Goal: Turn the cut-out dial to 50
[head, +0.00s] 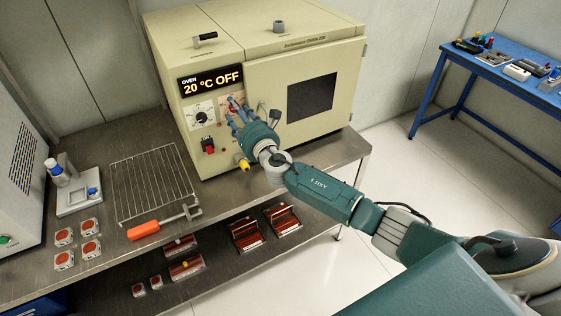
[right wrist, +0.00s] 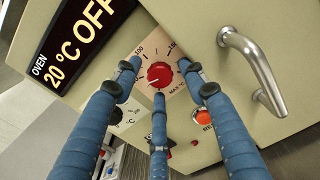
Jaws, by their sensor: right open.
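The cream oven (head: 215,150) stands on the steel bench, its display (head: 211,82) reading "20 °C OFF". In the head view the dial is partly hidden by my right gripper (head: 236,112). In the right wrist view my right gripper (right wrist: 160,80) is open, its three blue fingers spread around the red dial. I cannot tell whether they touch it. The dial's exact setting is too small to read. My left gripper is not in view.
A black dial (head: 202,116) lies left of the red one, with a red switch (head: 208,145) below it. A red button (right wrist: 206,117) and the metal door handle (right wrist: 255,65) are close to my fingers. A wire rack (head: 150,185) lies on the bench.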

